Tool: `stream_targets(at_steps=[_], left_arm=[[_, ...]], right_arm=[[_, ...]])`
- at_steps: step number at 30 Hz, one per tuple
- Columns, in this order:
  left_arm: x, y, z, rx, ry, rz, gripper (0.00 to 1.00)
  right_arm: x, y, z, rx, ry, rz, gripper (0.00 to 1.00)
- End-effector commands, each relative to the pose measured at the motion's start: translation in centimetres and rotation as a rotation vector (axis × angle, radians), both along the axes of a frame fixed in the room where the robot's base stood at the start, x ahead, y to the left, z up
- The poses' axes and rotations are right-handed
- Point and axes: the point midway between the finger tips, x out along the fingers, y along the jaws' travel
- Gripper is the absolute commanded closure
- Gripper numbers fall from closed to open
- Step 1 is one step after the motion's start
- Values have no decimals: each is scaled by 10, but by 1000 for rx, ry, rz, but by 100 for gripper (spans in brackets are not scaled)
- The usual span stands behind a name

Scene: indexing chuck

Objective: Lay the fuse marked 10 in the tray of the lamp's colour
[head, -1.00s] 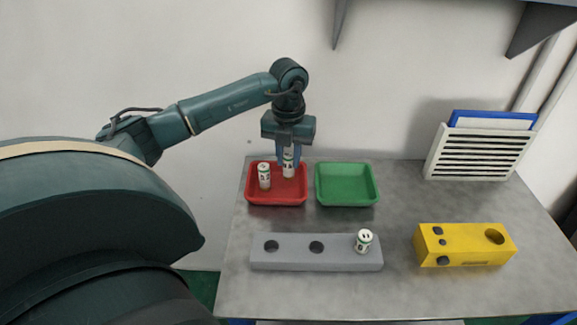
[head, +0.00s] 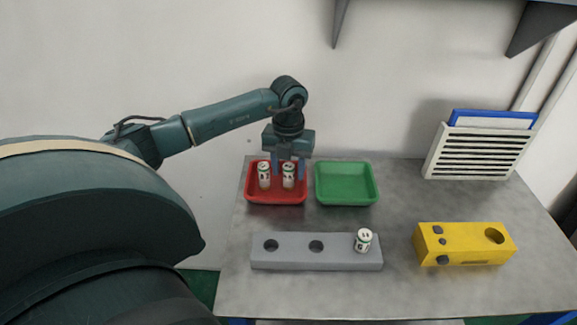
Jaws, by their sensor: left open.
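The red tray (head: 259,198) stands at the back left of the table and holds two upright white fuses, a left one (head: 264,175) and a right one (head: 288,176). The green tray (head: 347,185) beside it is empty. A third fuse (head: 363,241) stands in the right end of the grey block (head: 290,262). The marks on the fuses are too small to read. My left gripper (head: 288,172) is open over the red tray, its fingers at the right fuse. No lit lamp can be told. My right gripper is not in view.
A yellow block (head: 462,246) with dark knobs and a round hole stands at the right. A white slatted rack (head: 478,152) with a blue panel is at the back right. Two holes in the grey block are empty. The table's middle is clear.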

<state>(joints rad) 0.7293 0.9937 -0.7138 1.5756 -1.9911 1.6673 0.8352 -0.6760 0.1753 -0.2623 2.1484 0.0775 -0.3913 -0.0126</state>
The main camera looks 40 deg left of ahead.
Motion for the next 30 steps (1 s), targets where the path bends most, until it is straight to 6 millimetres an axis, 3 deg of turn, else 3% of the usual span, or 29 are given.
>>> stream_targets(at_steps=[8,21,30], left_arm=[[1,0,11,1,-2,0,54],[1,0,99,0,-4,-1,54],[0,0,123,-1,0,0,54]], right_arm=[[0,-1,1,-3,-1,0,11],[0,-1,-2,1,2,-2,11],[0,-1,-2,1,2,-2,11]])
